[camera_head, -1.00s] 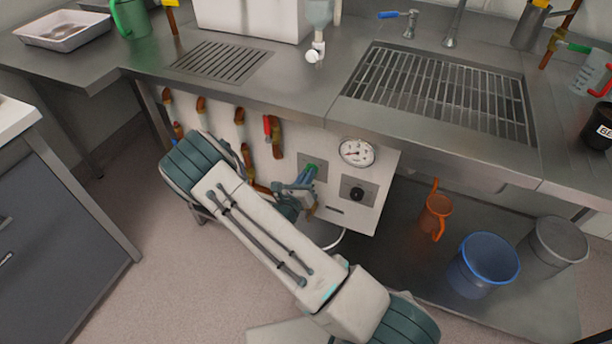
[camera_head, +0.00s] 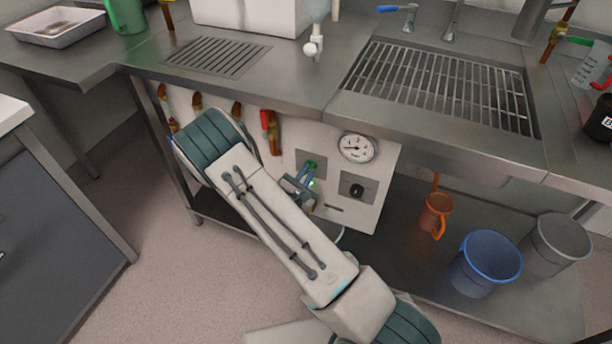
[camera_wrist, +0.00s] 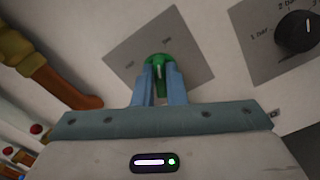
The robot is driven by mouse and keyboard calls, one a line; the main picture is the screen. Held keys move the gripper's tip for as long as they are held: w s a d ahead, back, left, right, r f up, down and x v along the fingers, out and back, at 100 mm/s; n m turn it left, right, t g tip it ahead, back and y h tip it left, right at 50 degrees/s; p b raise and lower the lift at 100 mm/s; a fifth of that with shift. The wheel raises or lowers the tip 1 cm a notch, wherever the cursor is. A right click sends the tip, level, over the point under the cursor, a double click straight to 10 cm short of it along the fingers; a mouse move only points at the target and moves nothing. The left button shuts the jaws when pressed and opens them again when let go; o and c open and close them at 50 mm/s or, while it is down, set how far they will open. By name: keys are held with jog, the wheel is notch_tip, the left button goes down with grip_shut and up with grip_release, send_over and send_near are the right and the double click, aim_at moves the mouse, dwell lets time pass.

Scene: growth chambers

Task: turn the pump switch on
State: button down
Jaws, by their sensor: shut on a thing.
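The pump switch (camera_wrist: 157,62) is a green knob on a grey square plate (camera_wrist: 190,68) with small dark lettering. In the wrist view my gripper (camera_wrist: 159,80) has its two blue fingers shut on the knob, one on each side. In the head view the green switch (camera_head: 310,164) shows on the white panel under the counter, left of the gauge. My gripper (camera_head: 308,178) reaches it there, partly hidden by my arm. The plate's lettering is too small to read surely.
A round gauge (camera_head: 357,147) and a black dial (camera_head: 357,190) are right of the switch. Orange-brown pipe fittings (camera_wrist: 45,72) are close on the left. The floor at left is clear.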

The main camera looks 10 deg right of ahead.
jog(key=shift+s+f+m+b, duration=0.1)
jog(key=shift+m+b, duration=0.7)
jog(key=shift+m, duration=0.7)
jog(key=c, duration=1.5)
grip_release()
jog(key=v, duration=1.3)
jog(key=shift+s+a+p, duration=0.2)
jog(key=shift+s+p, duration=0.15)
